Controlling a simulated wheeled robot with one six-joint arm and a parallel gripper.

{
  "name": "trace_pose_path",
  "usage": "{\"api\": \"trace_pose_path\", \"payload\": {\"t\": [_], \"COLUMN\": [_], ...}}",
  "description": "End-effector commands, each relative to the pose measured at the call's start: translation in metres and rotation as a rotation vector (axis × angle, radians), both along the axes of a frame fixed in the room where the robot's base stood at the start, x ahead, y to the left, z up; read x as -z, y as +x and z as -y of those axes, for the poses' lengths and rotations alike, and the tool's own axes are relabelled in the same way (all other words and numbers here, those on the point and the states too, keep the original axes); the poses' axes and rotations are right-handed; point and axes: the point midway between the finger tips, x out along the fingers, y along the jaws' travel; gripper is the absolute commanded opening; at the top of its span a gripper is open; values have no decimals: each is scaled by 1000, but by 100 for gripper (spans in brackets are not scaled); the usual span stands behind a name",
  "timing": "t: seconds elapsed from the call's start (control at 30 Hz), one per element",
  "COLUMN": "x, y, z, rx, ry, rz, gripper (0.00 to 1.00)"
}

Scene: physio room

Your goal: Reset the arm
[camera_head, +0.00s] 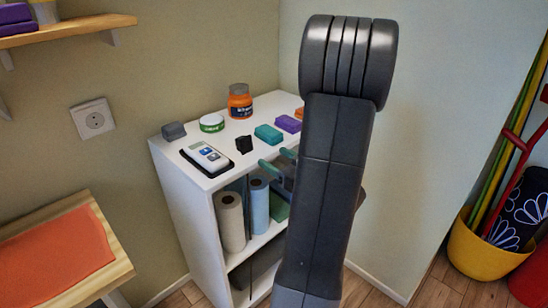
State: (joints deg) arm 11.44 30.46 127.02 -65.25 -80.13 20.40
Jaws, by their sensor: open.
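My arm rises through the right of the middle in the head view, large and dark grey, with its elbow at the top. My gripper (278,160) shows partly to the left of the arm, with teal-tipped fingers spread apart and nothing visible between them. It is at the front edge of the white shelf unit (183,190), close to the items on top. The wrist is mostly hidden behind the arm link.
On the unit stand an orange jar (240,102), a green-white tin (212,123), a white device (206,157), and teal (268,134) and purple (288,124) blocks. Rolls (230,222) fill the shelf below. A wooden table (112,262) is left; a yellow bucket (478,258) is right.

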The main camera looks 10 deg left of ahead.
Motion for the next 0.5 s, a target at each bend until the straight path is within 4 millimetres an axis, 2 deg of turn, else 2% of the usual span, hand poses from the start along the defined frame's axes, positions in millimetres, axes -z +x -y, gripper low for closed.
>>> {"api": "trace_pose_path", "payload": {"t": [0.33, 0.5], "x": [0, 0], "y": [1, 9], "z": [-2, -12], "rx": [-1, -4], "ry": [-1, 0], "rz": [1, 2], "gripper": [63, 63]}}
